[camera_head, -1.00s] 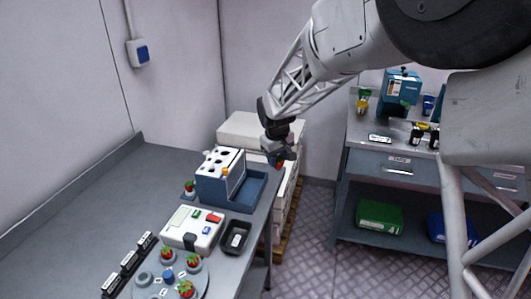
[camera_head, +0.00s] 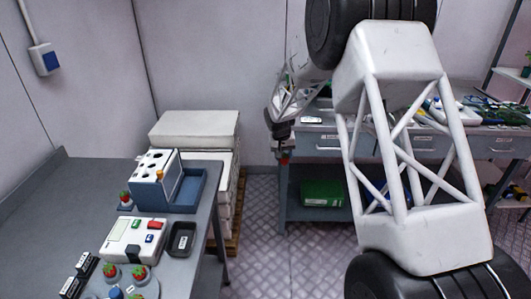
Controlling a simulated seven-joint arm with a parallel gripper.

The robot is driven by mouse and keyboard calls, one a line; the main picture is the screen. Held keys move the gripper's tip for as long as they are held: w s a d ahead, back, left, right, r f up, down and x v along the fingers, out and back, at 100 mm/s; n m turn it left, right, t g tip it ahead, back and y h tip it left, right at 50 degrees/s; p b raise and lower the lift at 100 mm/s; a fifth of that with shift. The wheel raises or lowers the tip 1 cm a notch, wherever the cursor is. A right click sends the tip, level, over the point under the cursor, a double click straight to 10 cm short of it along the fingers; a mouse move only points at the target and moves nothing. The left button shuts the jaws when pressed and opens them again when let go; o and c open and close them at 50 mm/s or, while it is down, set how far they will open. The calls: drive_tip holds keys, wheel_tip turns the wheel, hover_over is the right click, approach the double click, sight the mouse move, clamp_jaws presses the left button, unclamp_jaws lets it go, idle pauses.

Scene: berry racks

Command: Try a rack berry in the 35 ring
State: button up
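My gripper (camera_head: 284,158) hangs in the air right of the left bench, in front of the cabinet at the back. A small red berry (camera_head: 284,161) shows at its fingertips and the gripper appears shut on it; the fingers are tiny and dark here. A blue-and-white rack block (camera_head: 154,166) with several dark holes stands on the bench. One red berry (camera_head: 125,197) with a green top sits beside it. No ring labelled 35 is readable.
A white device (camera_head: 133,240) with coloured buttons and a black tray (camera_head: 182,239) lie on the left bench (camera_head: 60,215). White boxes (camera_head: 195,131) are stacked behind it. A second bench with a green bin (camera_head: 321,193) stands at the back. My arm covers much of the right side.

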drive_tip(key=w+a+f, duration=0.2)
drive_tip(key=w, duration=0.3)
drive_tip(key=s+a+r+n, duration=0.1)
drive_tip(key=a+r+n, duration=0.2)
drive_tip(key=a, duration=0.8)
drive_tip(key=s+a+r+n, duration=0.2)
drive_tip(key=a+r+n, duration=0.1)
drive_tip(key=a, duration=0.9)
drive_tip(key=s+a+r+n+y, duration=0.1)
drive_tip(key=s+a+r+n, duration=0.1)
drive_tip(key=a, duration=1)
drive_tip(key=shift+r+n+t, duration=0.4)
drive_tip(key=shift+r+n, duration=0.4)
drive_tip(key=shift+n, duration=0.1)
drive_tip(key=s+a+r+n, duration=0.1)
drive_tip(key=s+a, duration=0.1)
drive_tip(key=a, duration=0.3)
drive_tip(key=s+a+r+n, duration=0.2)
drive_tip(key=s+a, duration=0.1)
drive_tip(key=a, duration=0.2)
drive_tip(key=s+a+r+n+y, duration=0.1)
drive_tip(key=s+a, duration=0.1)
drive_tip(key=a, duration=0.3)
drive_tip(key=shift+s+a+r+n, duration=0.25)
drive_tip(key=shift+a+r+n, duration=0.05)
drive_tip(key=shift+a+r, duration=0.05)
drive_tip(key=shift+f, duration=0.1)
drive_tip(key=shift+f, duration=2.7)
